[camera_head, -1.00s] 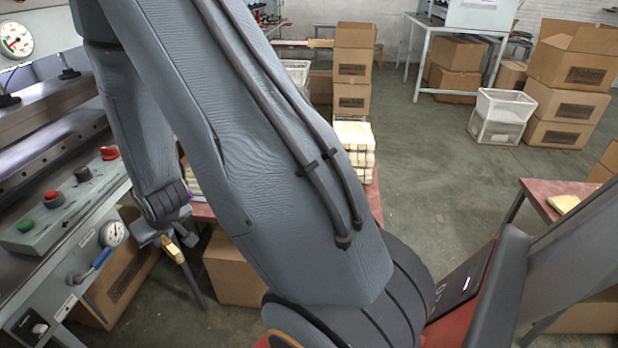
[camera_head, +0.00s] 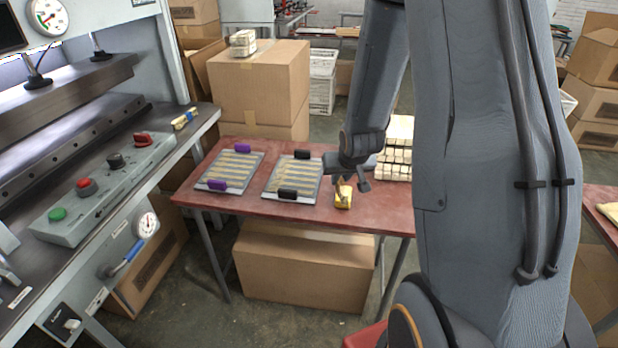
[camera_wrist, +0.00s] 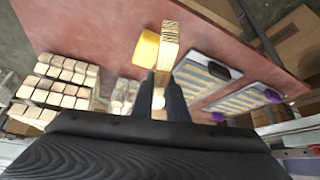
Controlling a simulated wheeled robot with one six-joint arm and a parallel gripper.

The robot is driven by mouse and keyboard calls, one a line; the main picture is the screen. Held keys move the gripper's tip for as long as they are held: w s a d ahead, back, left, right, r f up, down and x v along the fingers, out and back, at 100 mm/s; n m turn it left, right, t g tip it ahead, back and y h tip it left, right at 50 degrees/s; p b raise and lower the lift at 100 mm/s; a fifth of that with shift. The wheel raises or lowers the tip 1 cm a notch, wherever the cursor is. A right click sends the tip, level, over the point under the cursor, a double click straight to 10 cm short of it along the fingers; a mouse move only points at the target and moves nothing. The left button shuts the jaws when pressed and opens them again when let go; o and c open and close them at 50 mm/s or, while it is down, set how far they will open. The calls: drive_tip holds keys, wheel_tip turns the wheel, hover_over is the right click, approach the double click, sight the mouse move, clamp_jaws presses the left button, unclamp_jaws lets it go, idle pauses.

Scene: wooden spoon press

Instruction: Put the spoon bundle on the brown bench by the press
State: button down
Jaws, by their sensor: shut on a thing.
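My gripper (camera_head: 350,181) is shut on the wooden spoon bundle (camera_wrist: 160,97) and points down over the reddish-brown bench (camera_head: 312,220), near its front right part. In the wrist view my fingers (camera_wrist: 160,100) close around the bundle's near end, and its far end reaches away from me. A yellow piece (camera_wrist: 146,48) shows right beside that far end; the same yellow shows under my gripper in the head view (camera_head: 343,196). I cannot tell whether the bundle touches the bench. The press (camera_head: 70,115) stands at the left.
Two grey trays of spoons with purple handles (camera_head: 230,171) and black handles (camera_head: 292,178) lie left of my gripper. Stacked pale bundles (camera_head: 397,150) stand behind right. A large carton (camera_head: 258,85) rises behind the bench. Bare bench top shows along the front edge.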

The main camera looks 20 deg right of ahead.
drive_tip(key=s+d+m+h+b, duration=0.1)
drive_tip(key=s+d+m, duration=0.1)
drive_tip(key=d, duration=0.7)
drive_tip(key=s+d+m+h+b, duration=0.1)
drive_tip(key=s+d, duration=0.2)
drive_tip(key=d, duration=0.6)
approach(391, 201)
drive_tip(key=shift+g, duration=0.3)
drive_tip(key=shift+w+r+x, duration=0.1)
drive_tip(key=shift+w+x, duration=0.05)
drive_tip(key=shift+x, duration=1.05)
drive_tip(key=shift+w+r+x, duration=0.1)
drive_tip(key=shift+w+x, duration=0.05)
drive_tip(key=shift+x, duration=1.05)
drive_tip(key=shift+d+f, duration=0.1)
drive_tip(key=c, duration=1.7)
unclamp_jaws()
drive_tip(key=shift+c, duration=0.2)
drive_tip(key=shift+o, duration=0.3)
